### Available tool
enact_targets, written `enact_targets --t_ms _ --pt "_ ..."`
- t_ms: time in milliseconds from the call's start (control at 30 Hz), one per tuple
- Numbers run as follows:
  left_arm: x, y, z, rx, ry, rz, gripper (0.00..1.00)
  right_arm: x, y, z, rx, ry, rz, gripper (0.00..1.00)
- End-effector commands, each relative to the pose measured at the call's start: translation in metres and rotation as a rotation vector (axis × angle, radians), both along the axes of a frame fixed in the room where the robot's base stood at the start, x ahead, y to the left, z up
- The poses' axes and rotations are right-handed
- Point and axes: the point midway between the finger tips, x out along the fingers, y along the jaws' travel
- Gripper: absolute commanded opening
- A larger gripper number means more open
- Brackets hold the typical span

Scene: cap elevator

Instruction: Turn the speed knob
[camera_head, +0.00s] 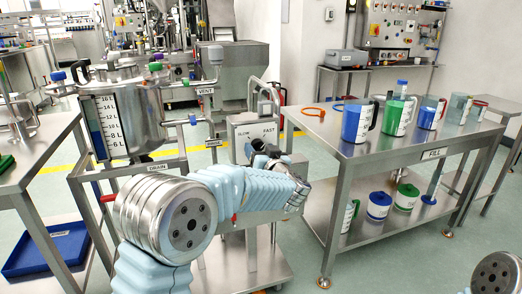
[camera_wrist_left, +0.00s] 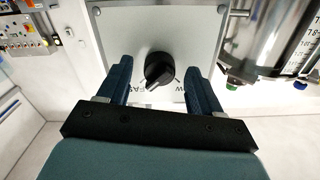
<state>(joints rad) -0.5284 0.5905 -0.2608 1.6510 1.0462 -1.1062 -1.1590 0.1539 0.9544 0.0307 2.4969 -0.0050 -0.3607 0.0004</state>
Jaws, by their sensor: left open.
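The speed knob (camera_wrist_left: 159,70) is black and round with a pointer ridge. It sits on a pale metal panel (camera_wrist_left: 110,22), with part of the FAST label visible beside it in the left wrist view. In the head view the panel (camera_head: 239,143) carries SLOW and FAST labels. There my left gripper (camera_head: 263,152) is in front of it, and I cannot tell the knob apart from the dark gripper parts. In the left wrist view my left gripper (camera_wrist_left: 156,66) is open, its fingers on either side of the knob with gaps showing. My right gripper is out of view.
A steel tank (camera_head: 130,108) with a level scale stands left of the panel. A steel table (camera_head: 345,155) at the right holds jugs, including a blue one (camera_head: 355,123) and a green one (camera_head: 396,116). A blue tray (camera_head: 50,248) lies low on the left.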

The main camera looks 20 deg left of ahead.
Motion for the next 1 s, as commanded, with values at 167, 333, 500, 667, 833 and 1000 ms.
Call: enact_targets --t_ms 167,333,500,667,833,1000 --pt "0.0006 0.0002 -0.0001 0.000 0.000 0.000 0.65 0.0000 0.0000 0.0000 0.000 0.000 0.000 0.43" --pt "0.0003 0.0000 -0.0001 0.000 0.000 -0.001 0.48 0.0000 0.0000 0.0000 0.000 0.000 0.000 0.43" --pt "0.0003 -0.0001 -0.0002 0.000 0.000 -0.001 0.22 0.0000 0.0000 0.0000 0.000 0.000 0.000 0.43" --pt "0.0002 -0.0002 -0.0003 -0.001 0.000 -0.001 0.09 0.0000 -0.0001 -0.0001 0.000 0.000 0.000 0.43" --pt "0.0002 -0.0003 -0.0007 -0.018 -0.012 -0.001 0.09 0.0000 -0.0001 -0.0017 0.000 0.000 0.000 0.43" --pt "0.0003 -0.0003 -0.0015 -0.075 -0.050 -0.001 0.09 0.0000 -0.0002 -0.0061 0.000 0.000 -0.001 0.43"
